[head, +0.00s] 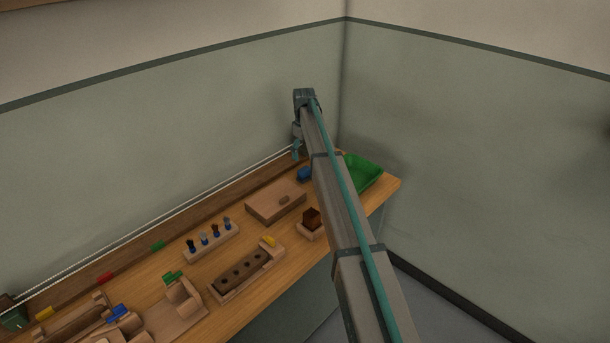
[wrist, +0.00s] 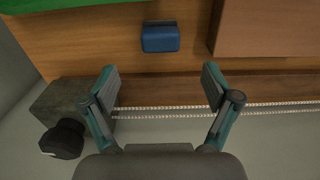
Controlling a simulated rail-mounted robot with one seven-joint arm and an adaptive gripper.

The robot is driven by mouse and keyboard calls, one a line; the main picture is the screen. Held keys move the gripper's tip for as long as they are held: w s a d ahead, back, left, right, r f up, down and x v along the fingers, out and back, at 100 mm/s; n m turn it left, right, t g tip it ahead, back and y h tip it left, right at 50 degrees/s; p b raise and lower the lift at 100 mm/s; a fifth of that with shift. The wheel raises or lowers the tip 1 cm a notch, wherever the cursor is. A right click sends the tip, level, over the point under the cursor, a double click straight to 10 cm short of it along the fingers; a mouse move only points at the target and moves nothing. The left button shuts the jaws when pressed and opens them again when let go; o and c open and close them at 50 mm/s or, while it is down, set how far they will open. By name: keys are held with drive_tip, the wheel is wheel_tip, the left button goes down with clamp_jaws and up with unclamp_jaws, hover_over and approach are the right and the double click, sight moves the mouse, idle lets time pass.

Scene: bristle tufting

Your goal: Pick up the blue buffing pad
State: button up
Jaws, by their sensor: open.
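The blue buffing pad (head: 304,174) lies on the wooden bench near its far right end, in the head view. It sits between a wooden block and a green tray, partly beside my arm. In the wrist view the blue pad (wrist: 160,37) is at the top middle, ahead of my fingers and apart from them. My gripper (wrist: 160,82) is open and empty, its two teal fingers spread on either side of the pad's line. In the head view my gripper (head: 296,150) is small, above the bench's back edge and left of the pad.
A wooden block (head: 275,202) stands left of the pad; the green tray (head: 362,174) stands right. A beaded cord (wrist: 160,111) runs along the bench's back edge. A grey block with a dark knob (wrist: 62,138) is left of my gripper. Brush racks (head: 211,242) lie farther left.

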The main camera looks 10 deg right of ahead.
sight(304, 169)
wheel_tip(304, 169, down, 11)
drive_tip(key=p, duration=0.3)
drive_tip(key=shift+r, duration=0.2)
drive_tip(key=c, duration=1.3)
drive_tip(key=shift+o, duration=0.2)
drive_tip(key=shift+r, duration=0.1)
drive_tip(key=shift+r, duration=0.35)
wheel_tip(304, 169, up, 2)
drive_tip(key=shift+r+b, duration=0.1)
drive_tip(key=shift+b, duration=0.85)
drive_tip(key=s+a+r+b, duration=0.3)
drive_tip(key=s+a+r, duration=0.3)
drive_tip(key=s+r, duration=0.4)
drive_tip(key=shift+s+a+b, duration=0.25)
drive_tip(key=shift+s+b, duration=0.05)
drive_tip(key=shift+s, duration=0.9)
